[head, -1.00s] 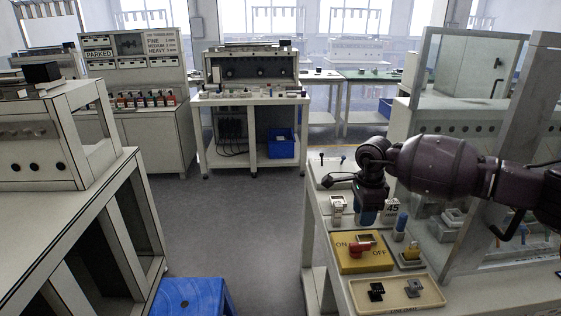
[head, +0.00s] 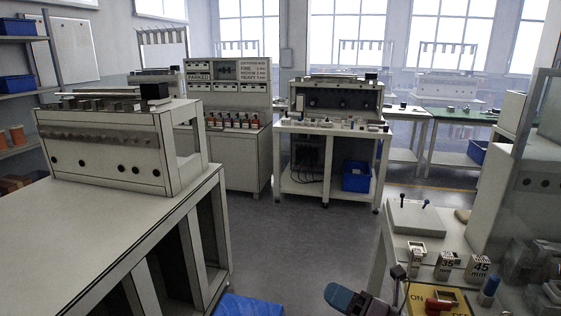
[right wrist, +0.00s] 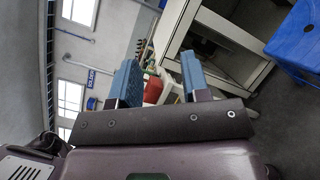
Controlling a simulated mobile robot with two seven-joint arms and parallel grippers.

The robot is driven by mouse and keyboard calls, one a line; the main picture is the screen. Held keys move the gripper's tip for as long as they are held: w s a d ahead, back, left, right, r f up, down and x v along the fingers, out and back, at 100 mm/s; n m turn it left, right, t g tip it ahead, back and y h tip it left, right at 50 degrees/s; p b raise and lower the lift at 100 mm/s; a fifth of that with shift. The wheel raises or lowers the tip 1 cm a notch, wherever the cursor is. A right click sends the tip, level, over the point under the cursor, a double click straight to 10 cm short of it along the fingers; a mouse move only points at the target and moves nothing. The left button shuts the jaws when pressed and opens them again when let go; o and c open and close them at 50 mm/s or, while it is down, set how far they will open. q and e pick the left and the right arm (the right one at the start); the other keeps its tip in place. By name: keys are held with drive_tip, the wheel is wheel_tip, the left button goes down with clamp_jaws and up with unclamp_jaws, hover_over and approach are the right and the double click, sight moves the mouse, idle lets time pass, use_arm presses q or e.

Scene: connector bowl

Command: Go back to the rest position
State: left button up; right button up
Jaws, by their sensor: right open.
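My right gripper (head: 348,297) shows at the bottom of the head view, low beside the left edge of the right-hand bench. In the right wrist view, my right gripper (right wrist: 160,74) has its two blue fingers apart with nothing held between them. Past the fingers, that view shows a pale bench frame and the floor. My left gripper is in neither view.
The right bench holds a yellow ON/OFF switch box (head: 438,300), a 45 mm block (head: 479,268) and a grey box (head: 415,217). A blue stool (head: 248,305) stands by the left bench (head: 120,235). The floor (head: 300,240) between is clear.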

drive_tip(key=s+d+f+m+t+h, duration=0.2)
drive_tip(key=s+d+f+m+h, duration=0.2)
drive_tip(key=d+m+h, duration=0.65)
drive_tip(key=s+d+f+m+t+h, duration=0.1)
drive_tip(key=s+d+f+m+h, duration=0.4)
drive_tip(key=m, duration=1)
drive_tip(key=s+d+f+m+g, duration=0.1)
drive_tip(key=s+f+m+g, duration=0.2)
drive_tip(key=s+m+g, duration=0.5)
drive_tip(key=s+f+m+g, duration=0.2)
drive_tip(key=s+f+g, duration=0.1)
drive_tip(key=s, duration=1)
drive_tip(key=w+f+t, duration=0.8)
drive_tip(key=f, duration=0.1)
drive_tip(key=shift+f+n, duration=0.4)
drive_tip(key=shift+n, duration=0.05)
